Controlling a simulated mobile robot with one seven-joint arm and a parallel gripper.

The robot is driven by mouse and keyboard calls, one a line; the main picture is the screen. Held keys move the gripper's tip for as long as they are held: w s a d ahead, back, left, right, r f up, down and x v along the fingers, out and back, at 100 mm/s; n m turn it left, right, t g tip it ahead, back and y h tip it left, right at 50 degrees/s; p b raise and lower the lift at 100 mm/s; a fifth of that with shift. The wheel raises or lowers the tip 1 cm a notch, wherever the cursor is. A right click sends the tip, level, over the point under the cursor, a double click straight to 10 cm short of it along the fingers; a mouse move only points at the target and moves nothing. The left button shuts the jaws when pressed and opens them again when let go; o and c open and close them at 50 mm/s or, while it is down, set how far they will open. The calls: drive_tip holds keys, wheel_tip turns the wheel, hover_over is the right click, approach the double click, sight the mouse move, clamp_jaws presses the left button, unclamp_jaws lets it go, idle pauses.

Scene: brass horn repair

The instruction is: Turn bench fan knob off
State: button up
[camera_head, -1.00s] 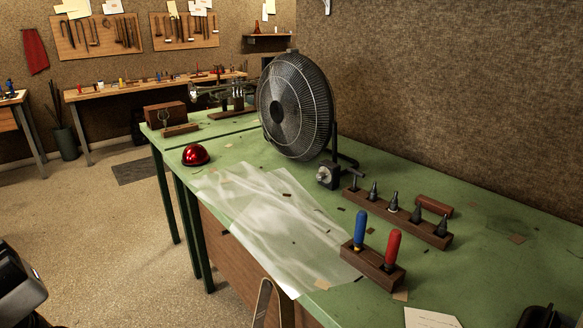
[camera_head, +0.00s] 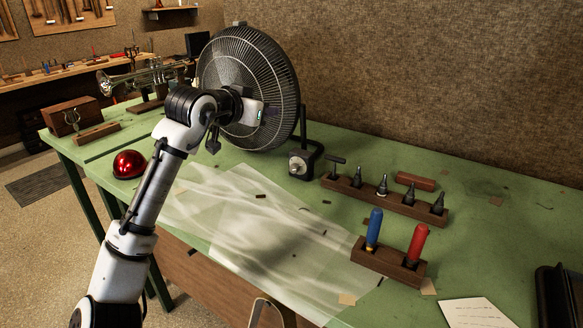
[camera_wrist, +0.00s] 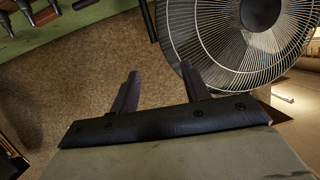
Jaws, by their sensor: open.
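The bench fan (camera_head: 275,75) stands upright on the green bench, its round cage partly hidden behind my arm in the head view. Its pale knob (camera_head: 297,166) is on a small dark control box at the foot of the fan stand. In the wrist view the fan cage (camera_wrist: 225,45) fills the upper right, and I cannot make out the knob there. My gripper (camera_wrist: 160,76) is open and empty in the wrist view, its two dark fingers apart. In the head view the end of my arm is in front of the fan cage, above and left of the knob; the fingers cannot be made out.
A wooden rack (camera_head: 350,189) with several dark tools stands right of the knob. A block with blue and red-handled tools (camera_head: 366,254) is nearer. A clear sheet (camera_head: 225,220), a red dome (camera_head: 129,164) and a brass horn (camera_head: 135,76) are on the left. A black tray is at right.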

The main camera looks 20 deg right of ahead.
sight(293, 168)
drive_tip(key=w+d+f+g+y+p, duration=0.1)
drive_tip(key=w+d+f, duration=0.1)
drive_tip(key=f, duration=0.4)
drive_tip(key=w+d+f+g+y+p, duration=0.1)
drive_tip(key=d+f+g, duration=0.1)
drive_tip(key=d+f, duration=0.2)
drive_tip(key=w+d+f+g+y, duration=0.1)
drive_tip(key=w+d+f, duration=0.1)
drive_tip(key=f, duration=0.8)
drive_tip(key=shift+w+d+p, duration=0.3)
drive_tip(key=shift+d+p, duration=0.1)
drive_tip(key=shift+d, duration=0.3)
drive_tip(key=c, duration=1)
